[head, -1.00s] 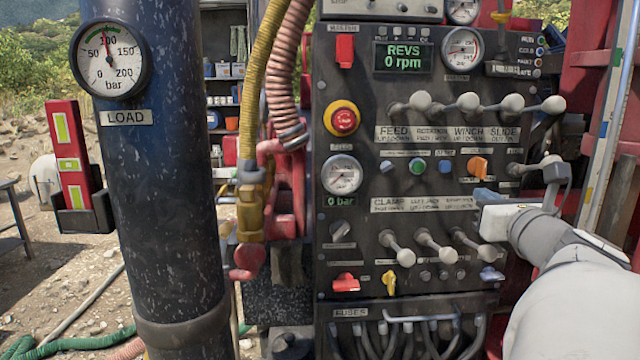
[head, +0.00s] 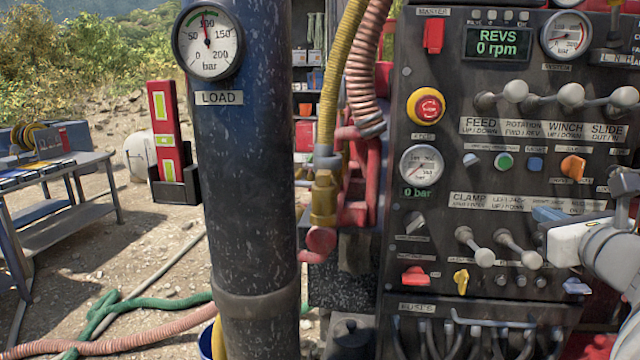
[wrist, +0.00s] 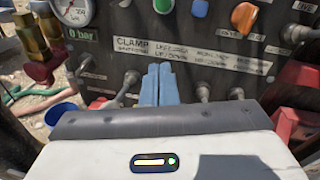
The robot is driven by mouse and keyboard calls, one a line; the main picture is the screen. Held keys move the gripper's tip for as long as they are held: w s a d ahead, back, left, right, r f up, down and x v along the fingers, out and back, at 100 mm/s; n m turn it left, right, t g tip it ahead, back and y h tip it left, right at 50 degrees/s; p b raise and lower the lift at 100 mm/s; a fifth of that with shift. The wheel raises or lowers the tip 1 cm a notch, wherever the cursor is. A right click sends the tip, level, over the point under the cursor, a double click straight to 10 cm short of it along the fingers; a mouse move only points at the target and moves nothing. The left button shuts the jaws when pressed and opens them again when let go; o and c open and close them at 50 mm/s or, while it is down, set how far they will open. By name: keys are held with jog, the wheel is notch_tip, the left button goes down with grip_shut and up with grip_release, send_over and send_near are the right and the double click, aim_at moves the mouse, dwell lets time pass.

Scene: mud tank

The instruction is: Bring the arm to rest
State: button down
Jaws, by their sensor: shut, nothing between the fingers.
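My gripper (head: 548,214) is in front of the lower right of the control panel (head: 400,285), with my white wrist behind it at the right edge of the head view. In the wrist view its two blue fingers (wrist: 158,85) lie side by side, shut and empty, pointing at the panel under the CLAMP label strip. Part of the lower lever row is hidden behind the gripper in the head view. I cannot tell the exact gap between the fingertips and the panel.
Lower levers (head: 480,250) stick out beside my gripper; upper levers (head: 545,98) are above it. A dark blue column (head: 245,170) with a load gauge (head: 207,42) stands left of the panel. Further left are a workbench (head: 75,205) and a green hose (head: 120,312) on the ground.

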jog(key=a+f+n+g+y, duration=0.65)
jog(key=a+f+n, duration=0.55)
jog(key=a+n, duration=0.4)
jog(key=s+a+f+n+g+h, duration=0.2)
jog(key=s+f+n, duration=0.3)
jog(key=n, duration=0.4)
jog(key=s+a+f+n+g+h, duration=0.3)
jog(key=s+a+f+n+g, duration=0.2)
jog(key=n, duration=0.5)
notch_tip(320, 180, down, 2)
jog(key=shift+s+a+f, duration=0.25)
jog(key=shift+s, duration=0.2)
jog(key=shift+g, duration=0.25)
